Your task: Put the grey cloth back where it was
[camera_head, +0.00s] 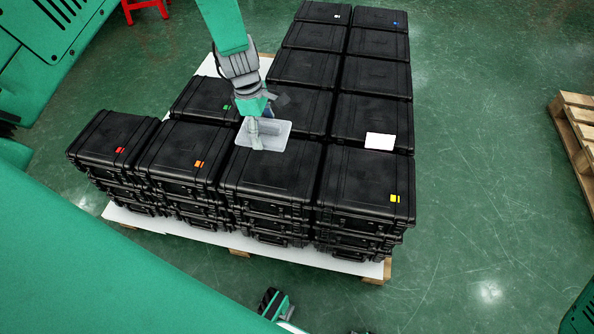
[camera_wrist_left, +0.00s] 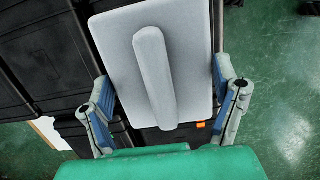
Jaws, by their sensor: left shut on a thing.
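The task's grey cloth (camera_head: 278,128) appears as a light grey, rounded rectangular piece that looks stiff. In the left wrist view the grey cloth (camera_wrist_left: 188,50) has a raised lengthwise ridge. My left gripper (camera_head: 259,134) comes down over it from above, at the front middle of the black cases. I see no gripper that is clearly my right one.
Stacked black cases (camera_head: 370,180) stand on a white-topped pallet (camera_head: 310,257), some with coloured tags. A white card (camera_head: 380,141) lies on the right-hand cases. Another wooden pallet (camera_head: 575,130) is at the right. Green floor between is clear.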

